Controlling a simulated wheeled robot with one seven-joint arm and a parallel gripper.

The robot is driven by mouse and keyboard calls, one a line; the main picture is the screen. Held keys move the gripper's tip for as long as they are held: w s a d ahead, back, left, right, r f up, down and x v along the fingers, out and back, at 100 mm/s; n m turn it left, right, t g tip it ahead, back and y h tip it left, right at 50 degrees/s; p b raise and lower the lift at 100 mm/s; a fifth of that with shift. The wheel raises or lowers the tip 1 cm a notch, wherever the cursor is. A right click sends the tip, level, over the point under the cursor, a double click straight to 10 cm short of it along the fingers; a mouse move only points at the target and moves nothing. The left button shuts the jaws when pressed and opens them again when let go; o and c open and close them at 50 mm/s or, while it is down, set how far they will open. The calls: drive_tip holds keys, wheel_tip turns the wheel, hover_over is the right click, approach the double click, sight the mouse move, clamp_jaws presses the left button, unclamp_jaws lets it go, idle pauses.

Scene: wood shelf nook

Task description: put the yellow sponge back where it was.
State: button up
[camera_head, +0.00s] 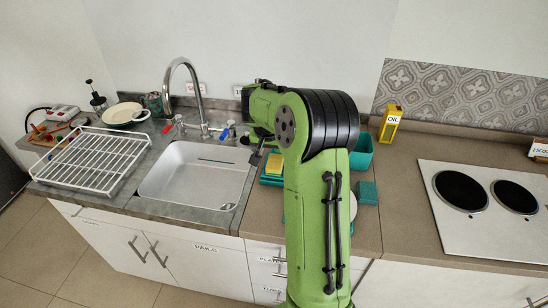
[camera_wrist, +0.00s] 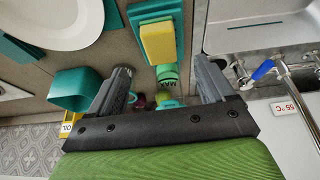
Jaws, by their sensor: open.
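The yellow sponge (camera_head: 274,162) rests on a teal holder (camera_head: 268,181) on the counter, just right of the sink. In the wrist view the sponge (camera_wrist: 158,42) lies on the same teal holder (camera_wrist: 148,14), ahead of my fingertips. My gripper (camera_wrist: 163,68) is open, with nothing held between its two dark fingers. In the head view my gripper (camera_head: 256,158) hangs beside the sponge, partly hidden by my green arm. I cannot tell its exact height above the sponge.
A green item marked MAX (camera_wrist: 167,76) stands close to the sponge. A teal bin (camera_head: 361,153), a teal block (camera_head: 367,192) and a white plate (camera_wrist: 60,18) are nearby. The faucet (camera_head: 199,85) and sink (camera_head: 195,172) lie left; the cooktop (camera_head: 485,240) is right.

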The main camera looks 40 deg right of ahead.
drive_tip(key=s+a+r+n+t, duration=0.1)
drive_tip(key=s+a+r+n, duration=0.1)
drive_tip(key=s+a+r, duration=0.3)
drive_tip(key=s+a+r+n, duration=0.1)
drive_tip(key=a+r+n, duration=0.15)
drive_tip(key=a, duration=0.45)
drive_tip(key=s+a+r+n+t, duration=0.1)
drive_tip(key=s+a+r, duration=0.2)
drive_tip(key=a+r, duration=0.2)
drive_tip(key=s+a+f+n+y, duration=0.1)
drive_tip(key=s+a+n+y, duration=0.1)
drive_tip(key=s+a, duration=0.3)
drive_tip(key=s+a+f+n+y, duration=0.1)
drive_tip(key=s+a+n, duration=0.2)
drive_tip(key=s, duration=0.6)
drive_tip(key=shift+s+a+t+y, duration=0.4)
drive_tip(key=shift+a, duration=0.7)
drive_tip(key=shift+d, duration=0.1)
